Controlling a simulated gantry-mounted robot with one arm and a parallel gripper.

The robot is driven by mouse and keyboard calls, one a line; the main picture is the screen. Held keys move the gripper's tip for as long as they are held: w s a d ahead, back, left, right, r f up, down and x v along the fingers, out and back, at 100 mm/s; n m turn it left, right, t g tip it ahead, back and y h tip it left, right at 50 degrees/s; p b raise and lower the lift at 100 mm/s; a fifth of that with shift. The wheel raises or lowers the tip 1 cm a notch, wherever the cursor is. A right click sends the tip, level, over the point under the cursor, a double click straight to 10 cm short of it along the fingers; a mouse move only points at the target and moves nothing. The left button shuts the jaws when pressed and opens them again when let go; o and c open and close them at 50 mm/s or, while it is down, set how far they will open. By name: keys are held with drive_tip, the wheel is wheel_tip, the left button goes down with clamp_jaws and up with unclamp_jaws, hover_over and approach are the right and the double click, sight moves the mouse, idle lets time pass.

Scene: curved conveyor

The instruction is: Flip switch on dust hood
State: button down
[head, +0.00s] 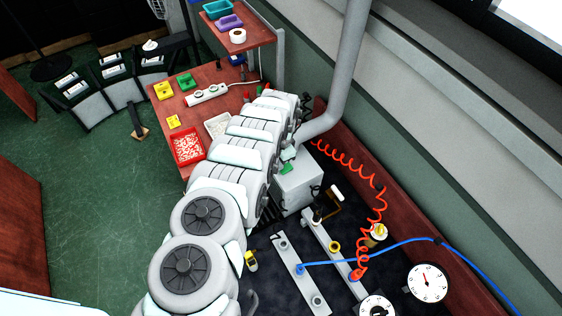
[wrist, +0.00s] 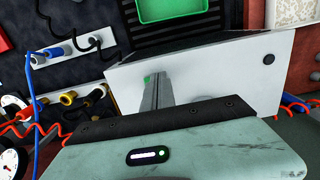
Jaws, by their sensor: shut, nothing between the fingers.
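The dust hood is a pale grey box (head: 298,188) with a thick grey pipe rising from it in the head view. In the wrist view its white face (wrist: 225,75) fills the middle, with a round black knob (wrist: 268,59) near one corner. My gripper (wrist: 156,84) is shut and empty, its fingers over the box's face. A small green part (wrist: 147,78) shows right beside the fingertips; it may be the switch, mostly hidden by the fingers. I cannot tell whether they touch. In the head view my arm hides most of the gripper.
Metal rails with fittings (head: 300,272), coiled red hose (head: 378,205), a blue hose (head: 405,246) and gauges (head: 427,282) lie to the hood's lower right.

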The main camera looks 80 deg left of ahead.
drive_tip(key=shift+d+f, duration=0.2)
drive_tip(key=shift+f, duration=0.4)
drive_tip(key=shift+d+f, duration=0.15)
drive_tip(key=shift+f, duration=0.45)
drive_tip(key=shift+w+b, duration=0.15)
drive_tip(key=shift+b, duration=0.2)
drive_tip(key=shift+w+r, duration=0.1)
drive_tip(key=shift+r, duration=0.1)
drive_tip(key=r+p, duration=0.2)
drive_tip(key=r, duration=0.1)
drive_tip(key=s+r+p, duration=0.1)
drive_tip(key=r+p, duration=0.1)
drive_tip(key=r, duration=0.1)
drive_tip(key=shift+s+r, duration=0.1)
drive_tip(key=shift+s+a+r+b, duration=0.1)
drive_tip(key=shift+a+b, duration=0.2)
drive_tip(key=shift+b, duration=0.25)
wheel_tip(320, 180, up, 9)
drive_tip(key=s, duration=0.2)
drive_tip(key=shift+d+r, duration=0.15)
drive_tip(key=shift+d, duration=0.2)
